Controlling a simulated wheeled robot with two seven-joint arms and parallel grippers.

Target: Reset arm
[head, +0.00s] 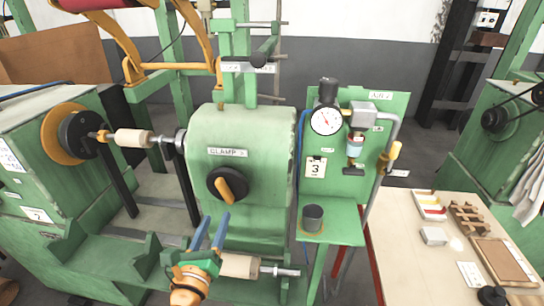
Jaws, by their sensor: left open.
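My left gripper (217,216) comes in from the bottom with its two blue fingers apart and pointing up, away from me. Nothing shows between the fingers. The gripper shows just below the black hand knob (221,184) with its orange handle on the green housing (243,130) labelled CLAMP. I cannot tell how far it is from the housing. A cream cylinder on a metal shaft (240,265) lies just right of my gripper, partly hidden by it. My right gripper is not in view.
A second cream cylinder (134,139) sits on the spindle between the orange-and-black faceplate (75,134) and the housing. A green panel (387,105) with a pressure gauge (326,120) stands to the right. A table (395,225) at right holds small parts, a tray and blocks.

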